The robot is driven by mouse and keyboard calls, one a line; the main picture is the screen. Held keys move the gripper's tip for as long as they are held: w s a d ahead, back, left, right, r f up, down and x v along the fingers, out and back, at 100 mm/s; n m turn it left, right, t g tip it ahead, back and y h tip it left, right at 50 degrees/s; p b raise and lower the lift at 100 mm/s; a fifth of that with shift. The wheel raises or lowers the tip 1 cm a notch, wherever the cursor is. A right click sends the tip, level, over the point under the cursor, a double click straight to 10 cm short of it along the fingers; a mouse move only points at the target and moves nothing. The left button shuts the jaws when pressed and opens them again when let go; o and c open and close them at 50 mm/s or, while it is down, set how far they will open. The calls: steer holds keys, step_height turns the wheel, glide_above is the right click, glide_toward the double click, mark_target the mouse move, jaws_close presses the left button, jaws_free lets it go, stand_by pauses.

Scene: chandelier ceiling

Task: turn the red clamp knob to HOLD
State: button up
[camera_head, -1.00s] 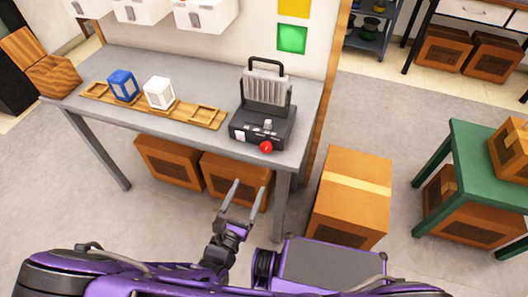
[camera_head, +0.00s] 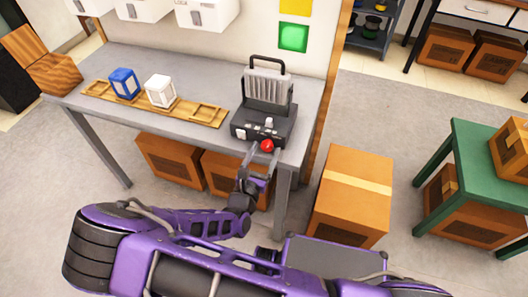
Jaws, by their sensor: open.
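The red clamp knob (camera_head: 267,146) is on the front face of a dark grey device (camera_head: 278,122) with a ribbed grey plate and black handle. The device stands at the right end of the grey table (camera_head: 185,126). My gripper (camera_head: 262,150) is open, with its fingertips right at the knob, seemingly one on each side. I cannot tell whether the fingers touch it. The knob's markings are too small to read.
A wooden rack (camera_head: 205,115) with a blue block (camera_head: 124,83) and a white block (camera_head: 160,91) lies left of the device. Cardboard boxes (camera_head: 168,160) sit under the table. A large box (camera_head: 352,195) stands right of it, near a green table (camera_head: 482,140).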

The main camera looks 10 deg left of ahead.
jaws_close()
steer(key=shift+r+m+p, duration=0.15)
steer(key=shift+m+p, duration=0.45)
steer(key=shift+m, duration=1.7)
jaws_free()
steer(key=s+a, duration=0.1)
steer(key=s, duration=1.6)
steer(key=shift+s+a, duration=0.15)
steer(key=shift+s, duration=0.05)
